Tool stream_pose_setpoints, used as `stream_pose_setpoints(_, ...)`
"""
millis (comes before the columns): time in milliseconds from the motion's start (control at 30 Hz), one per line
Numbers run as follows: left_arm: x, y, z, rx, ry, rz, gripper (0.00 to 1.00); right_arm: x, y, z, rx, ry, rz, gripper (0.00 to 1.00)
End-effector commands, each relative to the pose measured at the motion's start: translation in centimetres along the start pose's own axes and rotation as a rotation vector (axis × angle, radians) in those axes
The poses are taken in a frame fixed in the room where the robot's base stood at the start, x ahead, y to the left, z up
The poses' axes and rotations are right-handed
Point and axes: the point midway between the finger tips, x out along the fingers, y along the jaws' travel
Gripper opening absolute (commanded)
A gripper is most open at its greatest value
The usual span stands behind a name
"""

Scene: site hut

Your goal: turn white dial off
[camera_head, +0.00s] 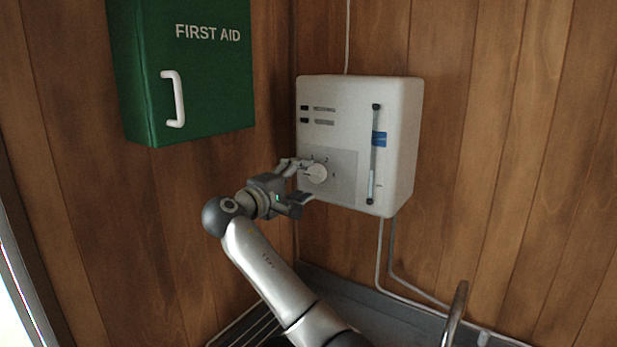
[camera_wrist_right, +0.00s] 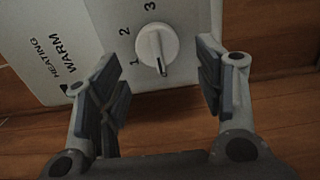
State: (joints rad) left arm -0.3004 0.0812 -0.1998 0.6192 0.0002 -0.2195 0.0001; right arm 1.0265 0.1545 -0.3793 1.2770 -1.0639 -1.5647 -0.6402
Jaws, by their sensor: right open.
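The white dial (camera_head: 316,174) is on the front of a white wall heater box (camera_head: 338,95), low on a grey panel. In the right wrist view the dial (camera_wrist_right: 156,46) is round with a dark pointer line, and the numbers 1, 2 and 3 show around its left side. The pointer line is toward the lower side of the dial in that view. My right gripper (camera_head: 300,179) is open in front of the dial. In the wrist view its two fingers (camera_wrist_right: 163,84) stand apart, with the dial beyond and between them, not gripped. My left gripper is not in view.
A green first aid cabinet (camera_head: 190,75) with a white handle (camera_head: 173,99) hangs left of the heater. Pipes (camera_head: 379,255) run down below the heater. A grey sink or counter (camera_head: 370,305) with a curved metal tap (camera_head: 456,312) lies beneath.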

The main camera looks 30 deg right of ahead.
Motion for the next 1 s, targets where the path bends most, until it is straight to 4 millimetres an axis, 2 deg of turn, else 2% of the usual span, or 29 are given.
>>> stream_pose_setpoints(33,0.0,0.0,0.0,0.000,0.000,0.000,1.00,-1.3,-0.1,-0.1,0.001,0.004,-0.002,0.62)
stream_pose_setpoints(200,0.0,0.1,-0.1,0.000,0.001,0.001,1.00,-4.7,-0.1,-0.1,0.001,0.003,-0.002,0.62)
stream_pose_setpoints(400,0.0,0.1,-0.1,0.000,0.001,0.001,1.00,-7.0,-0.1,0.0,0.000,0.000,-0.001,0.62)
stream_pose_setpoints(1000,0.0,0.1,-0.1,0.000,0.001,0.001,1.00,-7.5,-0.1,0.0,-0.001,-0.001,0.000,0.62)
